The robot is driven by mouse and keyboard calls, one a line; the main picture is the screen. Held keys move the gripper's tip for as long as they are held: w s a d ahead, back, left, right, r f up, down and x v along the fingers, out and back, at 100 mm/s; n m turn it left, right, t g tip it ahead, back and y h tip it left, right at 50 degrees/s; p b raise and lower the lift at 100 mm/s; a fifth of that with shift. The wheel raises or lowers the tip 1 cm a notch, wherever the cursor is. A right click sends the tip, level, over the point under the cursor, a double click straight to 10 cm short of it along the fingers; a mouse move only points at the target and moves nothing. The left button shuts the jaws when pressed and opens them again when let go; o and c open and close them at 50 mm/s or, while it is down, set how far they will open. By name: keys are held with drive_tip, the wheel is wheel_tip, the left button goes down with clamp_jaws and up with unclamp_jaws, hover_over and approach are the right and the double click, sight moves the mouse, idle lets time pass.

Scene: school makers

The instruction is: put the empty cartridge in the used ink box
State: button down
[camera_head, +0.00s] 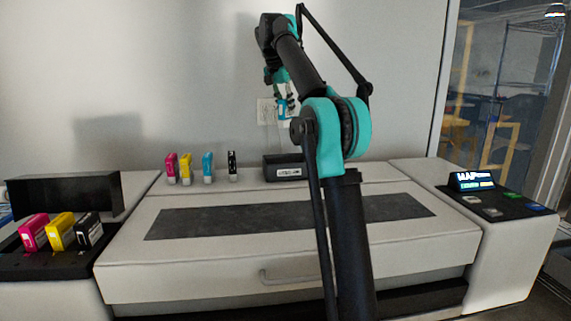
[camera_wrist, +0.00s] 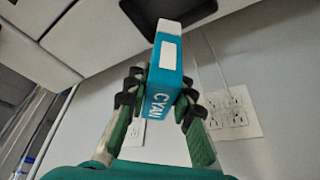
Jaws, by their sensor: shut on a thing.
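My gripper (camera_head: 284,97) is raised over the back of the printer, in front of the wall. It is shut on a cyan cartridge, which shows clearly in the wrist view (camera_wrist: 168,58) with a white label and the word CYAN. The fingers (camera_wrist: 160,88) press on both its sides. The used ink box (camera_head: 284,172), a black box with a small white label, sits on the printer's rear ledge below my gripper. In the wrist view its dark opening (camera_wrist: 143,14) shows beyond the cartridge's far end, and the cartridge is apart from the ledge.
Magenta (camera_head: 171,167), yellow (camera_head: 186,168), cyan (camera_head: 208,167) and black (camera_head: 232,166) cartridges stand on the ledge left of the box. Magenta, yellow and black ones sit in the left cartridge bay (camera_head: 30,263), under a raised black lid (camera_head: 66,194). A control panel (camera_head: 490,203) is at right.

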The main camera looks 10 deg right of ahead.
wheel_tip(320, 180, down, 18)
drive_tip(key=shift+s+f, duration=0.1)
drive_tip(key=shift+f, duration=0.15)
idle(0.3)
drive_tip(key=shift+f, duration=0.1)
drive_tip(key=c, duration=1.3)
unclamp_jaws()
drive_tip(key=v, duration=1.2)
